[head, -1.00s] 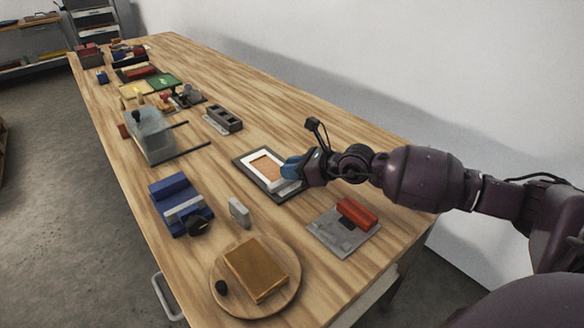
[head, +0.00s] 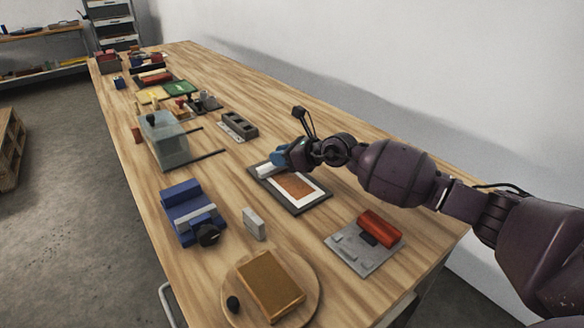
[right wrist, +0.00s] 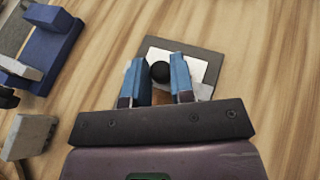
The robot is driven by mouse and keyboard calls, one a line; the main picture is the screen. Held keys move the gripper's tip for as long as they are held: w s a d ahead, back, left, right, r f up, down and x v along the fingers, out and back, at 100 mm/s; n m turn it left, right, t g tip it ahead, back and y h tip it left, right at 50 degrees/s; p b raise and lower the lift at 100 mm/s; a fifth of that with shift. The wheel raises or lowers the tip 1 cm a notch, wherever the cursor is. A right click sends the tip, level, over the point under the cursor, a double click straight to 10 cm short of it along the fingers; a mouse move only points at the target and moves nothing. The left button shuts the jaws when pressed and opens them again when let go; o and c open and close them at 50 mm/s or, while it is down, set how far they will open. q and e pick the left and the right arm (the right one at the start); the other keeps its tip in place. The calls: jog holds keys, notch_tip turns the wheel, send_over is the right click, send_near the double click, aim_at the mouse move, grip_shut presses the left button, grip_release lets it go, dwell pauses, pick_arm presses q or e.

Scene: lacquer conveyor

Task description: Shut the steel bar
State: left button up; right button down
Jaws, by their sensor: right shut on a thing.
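The pale steel bar (head: 266,170) lies across the far-left end of a dark board (head: 322,199) with a white border and a rust-brown panel. My right gripper (head: 282,158), with blue fingers, is over that end of the board. In the right wrist view a round black knob (right wrist: 160,72) sits between the fingers of the right gripper (right wrist: 159,80), which is shut on it. Part of the bar (right wrist: 202,90) shows beside the right finger. How the knob joins the bar is hidden. My left gripper is not in view.
A blue block (head: 181,210) with a grey bar and black knob stands to the left, beside a small grey block (head: 253,223). A round wooden board (head: 311,292) and a grey plate with a red block (head: 380,228) are nearer.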

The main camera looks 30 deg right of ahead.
jog(key=w, duration=0.3)
jog(key=shift+a+f+b, duration=0.15)
jog(key=shift+a+b, duration=0.1)
jog(key=shift+b, duration=0.05)
jog(key=shift+w, duration=0.2)
jog(key=shift+r, duration=0.2)
jog(key=c, duration=1.4)
grip_release()
jog(key=o, duration=0.4)
jog(key=shift+w, duration=0.2)
jog(key=shift+s, duration=0.1)
